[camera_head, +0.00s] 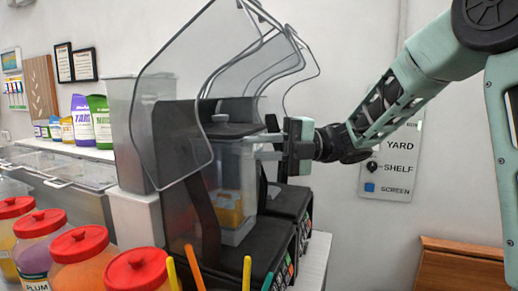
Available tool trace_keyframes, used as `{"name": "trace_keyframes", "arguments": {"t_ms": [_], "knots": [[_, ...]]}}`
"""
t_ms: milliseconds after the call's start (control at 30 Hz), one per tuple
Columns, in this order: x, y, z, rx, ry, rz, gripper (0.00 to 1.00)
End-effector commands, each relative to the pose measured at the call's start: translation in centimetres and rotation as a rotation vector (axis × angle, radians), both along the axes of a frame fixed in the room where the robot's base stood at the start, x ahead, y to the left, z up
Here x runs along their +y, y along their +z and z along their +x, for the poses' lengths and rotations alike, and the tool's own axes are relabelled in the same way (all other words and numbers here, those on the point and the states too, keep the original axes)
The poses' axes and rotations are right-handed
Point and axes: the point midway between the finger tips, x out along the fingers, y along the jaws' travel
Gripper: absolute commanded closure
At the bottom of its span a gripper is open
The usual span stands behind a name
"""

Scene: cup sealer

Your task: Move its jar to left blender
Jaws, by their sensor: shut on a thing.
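The clear blender jar (245,170) has a dark lid and yellow pieces near its bottom. It stands upright in the nearer, left blender (262,242), a black machine with buttons on its front. I cannot tell whether the jar is fully seated on the base. My gripper (264,146) reaches in from the right and is shut on the jar's upper right side. The exact contact is small and partly hidden. The left blender's clear cover (172,105) is swung up and partly overlaps the view of the jar.
A second black blender (290,200) stands just behind, with raised clear covers (285,62) above. Red-lidded jars (80,245) and colored straws (247,272) stand in front. Bottles (90,120) line a shelf at left. A sign (392,165) hangs on the wall at right.

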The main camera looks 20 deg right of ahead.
Motion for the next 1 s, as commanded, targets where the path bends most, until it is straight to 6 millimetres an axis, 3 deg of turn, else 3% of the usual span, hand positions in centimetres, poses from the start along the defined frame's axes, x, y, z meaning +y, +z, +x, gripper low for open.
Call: {"name": "trace_keyframes", "arguments": {"t_ms": [200,233,300,667,767,1000], "knots": [[0.0,0.0,0.0,-0.005,-0.001,0.002,1.00],[0.0,0.1,0.0,-0.005,-0.001,0.002,0.76],[0.0,0.1,0.0,-0.004,-0.001,0.001,0.57],[-0.4,-0.4,0.0,0.005,-0.002,-0.002,0.56],[-1.4,-0.5,-0.1,0.002,-0.003,-0.002,0.56],[-6.5,-0.7,-0.8,-0.001,-0.005,-0.002,0.56]]}}
